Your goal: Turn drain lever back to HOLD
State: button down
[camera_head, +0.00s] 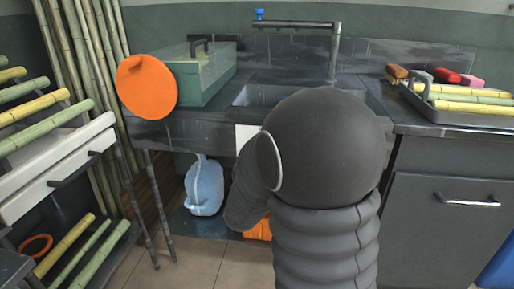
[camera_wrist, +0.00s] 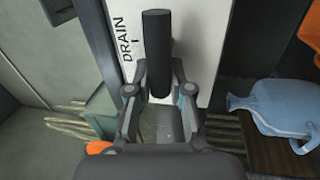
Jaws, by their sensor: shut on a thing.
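The drain lever (camera_wrist: 157,45) is a thick black bar in the wrist view, in front of a white panel (camera_wrist: 195,30) marked DRAIN. My gripper (camera_wrist: 159,92) has its fingers on both sides of the lever's near end and is shut on it. In the head view a piece of the white panel (camera_head: 246,135) shows below the sink edge. My own arm hides the lever and the gripper there. No HOLD mark can be read in either view.
A blue jug (camera_head: 204,187) stands under the counter and shows at the right of the wrist view (camera_wrist: 275,108). An orange disc (camera_head: 146,83) is at the counter's left. A tray of canes (camera_head: 470,118) lies on the right counter. Canes and a drawer rack (camera_head: 60,175) stand left.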

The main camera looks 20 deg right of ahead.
jog(key=shift+n, duration=0.3)
jog(key=c, duration=1)
grip_release()
jog(key=shift+f, duration=0.1)
jog(key=shift+c, duration=0.2)
notch_tip(320, 180, up, 10)
jog(key=shift+r, duration=0.1)
